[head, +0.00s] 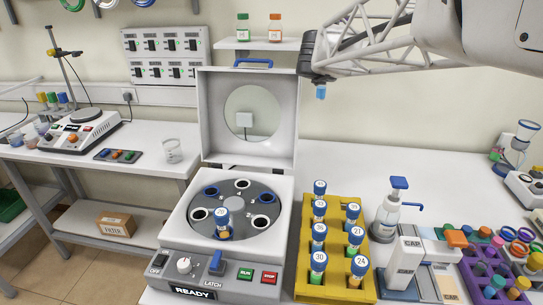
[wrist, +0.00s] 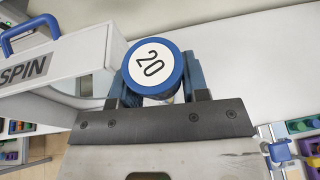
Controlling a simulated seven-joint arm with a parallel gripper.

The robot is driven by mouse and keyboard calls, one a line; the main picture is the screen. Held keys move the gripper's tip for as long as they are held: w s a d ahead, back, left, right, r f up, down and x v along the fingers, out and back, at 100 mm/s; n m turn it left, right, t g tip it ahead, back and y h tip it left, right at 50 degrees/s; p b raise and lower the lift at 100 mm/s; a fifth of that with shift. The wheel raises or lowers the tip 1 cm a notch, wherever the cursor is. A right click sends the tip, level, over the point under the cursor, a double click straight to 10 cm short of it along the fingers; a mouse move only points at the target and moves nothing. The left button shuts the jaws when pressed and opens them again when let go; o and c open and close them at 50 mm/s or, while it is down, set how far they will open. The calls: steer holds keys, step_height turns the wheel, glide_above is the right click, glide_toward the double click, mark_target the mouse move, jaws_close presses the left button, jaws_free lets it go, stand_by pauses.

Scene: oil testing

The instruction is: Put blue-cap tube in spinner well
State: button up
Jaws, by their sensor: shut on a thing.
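My gripper (head: 320,88) is high above the bench, right of the raised spinner lid. In the wrist view its blue fingers (wrist: 153,88) are shut on a blue-cap tube (wrist: 152,67) marked 20; the cap faces the camera and hides most of the body. The spinner (head: 173,248) stands open below and left of the gripper, its display reading READY. Its grey rotor (head: 240,205) has several ringed wells; one blue-cap tube (head: 222,220) sits in the front well, and other wells look empty.
A yellow rack (head: 337,205) with several blue-cap tubes stands right of the spinner. The upright lid (head: 283,130) rises behind the rotor. A pump bottle (head: 387,210), a cap station (head: 405,260) and a purple rack (head: 487,270) are further right. A shelf (head: 255,44) holds two bottles.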

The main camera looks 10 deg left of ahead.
steer(key=s+a+f+n+y, duration=0.2)
steer(key=s+a+f, duration=0.2)
steer(key=a+f, duration=0.7)
steer(key=s+a+f+n+y, duration=0.2)
steer(key=s+a+f+y, duration=0.1)
steer(key=a+f, duration=0.8)
steer(key=shift+s+a+n+g, duration=0.3)
steer(key=shift+s+a, duration=0.1)
steer(key=shift+s, duration=0.35)
steer(key=shift+f, duration=0.2)
steer(key=shift+f, duration=2.8)
steer(key=shift+f, duration=2.1)
steer(key=shift+f, duration=0.15)
